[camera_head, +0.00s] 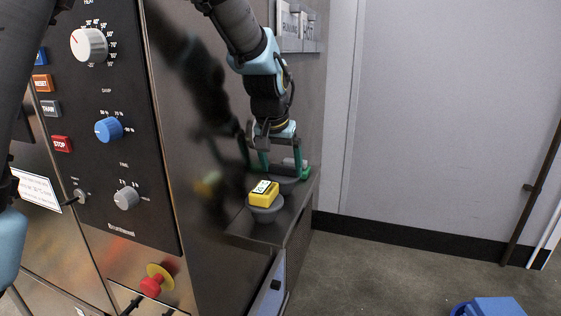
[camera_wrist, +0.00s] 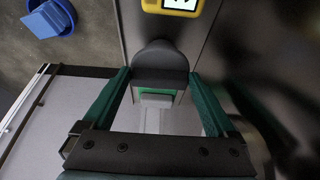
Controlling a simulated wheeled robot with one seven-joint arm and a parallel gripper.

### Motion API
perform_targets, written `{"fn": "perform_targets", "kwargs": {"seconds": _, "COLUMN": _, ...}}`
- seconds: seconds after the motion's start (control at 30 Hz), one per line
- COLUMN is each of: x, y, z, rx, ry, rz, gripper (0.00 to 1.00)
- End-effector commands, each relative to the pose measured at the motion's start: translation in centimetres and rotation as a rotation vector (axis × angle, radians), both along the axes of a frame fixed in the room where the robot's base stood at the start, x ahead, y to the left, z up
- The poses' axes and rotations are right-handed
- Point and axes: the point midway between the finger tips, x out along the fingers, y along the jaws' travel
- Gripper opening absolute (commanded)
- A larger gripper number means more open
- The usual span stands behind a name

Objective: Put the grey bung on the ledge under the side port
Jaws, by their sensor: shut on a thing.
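My gripper (camera_head: 283,174) is over the far part of the dark ledge (camera_head: 290,212) on the chamber's side. Its green fingers are shut on the grey bung (camera_head: 286,181), which shows partly between them, low at the ledge. In the wrist view the dark grey, rounded bung (camera_wrist: 160,62) lies between the fingertips (camera_wrist: 156,74), with the ledge (camera_wrist: 140,20) beyond it. I cannot tell whether the bung touches the ledge. I cannot make out the side port in either view.
A yellow device with a display (camera_head: 264,192) sits on a round grey base (camera_head: 267,210) on the ledge's near part, close to my gripper. The shiny chamber side wall (camera_head: 205,150) is just left. A blue bin (camera_head: 488,306) stands on the open floor at right.

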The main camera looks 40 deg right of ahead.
Motion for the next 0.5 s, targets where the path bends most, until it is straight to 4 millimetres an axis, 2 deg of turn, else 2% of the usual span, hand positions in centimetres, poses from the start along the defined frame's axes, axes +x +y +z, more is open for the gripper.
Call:
{"fn": "perform_targets", "kwargs": {"seconds": 0.37, "x": 0.19, "y": 0.11, "z": -0.4, "rx": -0.001, "ry": 0.0, "rz": 0.002, "gripper": 0.29}}
{"fn": "perform_targets", "kwargs": {"seconds": 0.4, "x": 0.19, "y": 0.11, "z": -0.47, "rx": -0.001, "ry": 0.0, "rz": 0.002, "gripper": 0.93}}
{"fn": "perform_targets", "kwargs": {"seconds": 0.5, "x": 0.18, "y": 0.11, "z": -0.39, "rx": -0.001, "ry": 0.0, "rz": 0.002, "gripper": 1.0}}
